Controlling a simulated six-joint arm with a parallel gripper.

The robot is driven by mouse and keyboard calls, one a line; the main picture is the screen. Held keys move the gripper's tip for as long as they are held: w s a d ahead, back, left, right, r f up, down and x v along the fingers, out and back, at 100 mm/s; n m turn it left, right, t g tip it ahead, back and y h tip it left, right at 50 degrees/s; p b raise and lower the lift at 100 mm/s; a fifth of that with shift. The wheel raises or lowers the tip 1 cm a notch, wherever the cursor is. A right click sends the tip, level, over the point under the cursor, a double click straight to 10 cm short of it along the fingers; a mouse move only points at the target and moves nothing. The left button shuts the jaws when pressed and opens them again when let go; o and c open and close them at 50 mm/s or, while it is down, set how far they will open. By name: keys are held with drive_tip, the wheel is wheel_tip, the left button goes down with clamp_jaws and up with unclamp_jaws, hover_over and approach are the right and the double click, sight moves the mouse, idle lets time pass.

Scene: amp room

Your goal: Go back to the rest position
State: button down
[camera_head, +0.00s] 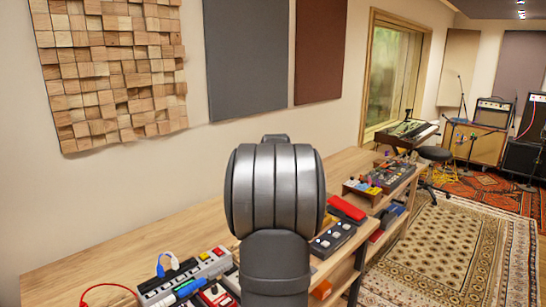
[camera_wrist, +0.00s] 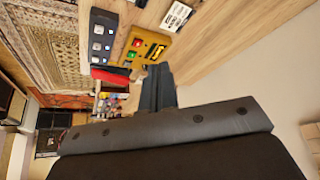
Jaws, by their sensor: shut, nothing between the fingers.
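My gripper (camera_wrist: 158,82) shows in the wrist view as dark fingers close together, shut and empty. Its wide dark body fills the lower part of that view. The fingers appear over the wooden bench, near a yellow pedal (camera_wrist: 147,48) and a dark pedal with pale knobs (camera_wrist: 102,38). In the head view my grey arm stands up in front of the bench (camera_head: 110,245) and hides its middle. My gripper cannot be made out there.
A dark pedal (camera_head: 333,240) and red box (camera_head: 346,209) sit right of my arm. A keyboard (camera_head: 406,133) stands farther back. Patterned rug (camera_head: 455,245) covers the floor at right. The left bench is mostly bare.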

drive_tip(key=shift+s+d+r+m+t, duration=0.15)
drive_tip(key=shift+s+d+r, duration=0.3)
drive_tip(key=shift+d, duration=0.2)
drive_tip(key=shift+s+d+r+m+t, duration=0.15)
drive_tip(key=shift+s+d+r, duration=0.2)
drive_tip(key=shift+d+r, duration=0.25)
drive_tip(key=shift+f, duration=0.1)
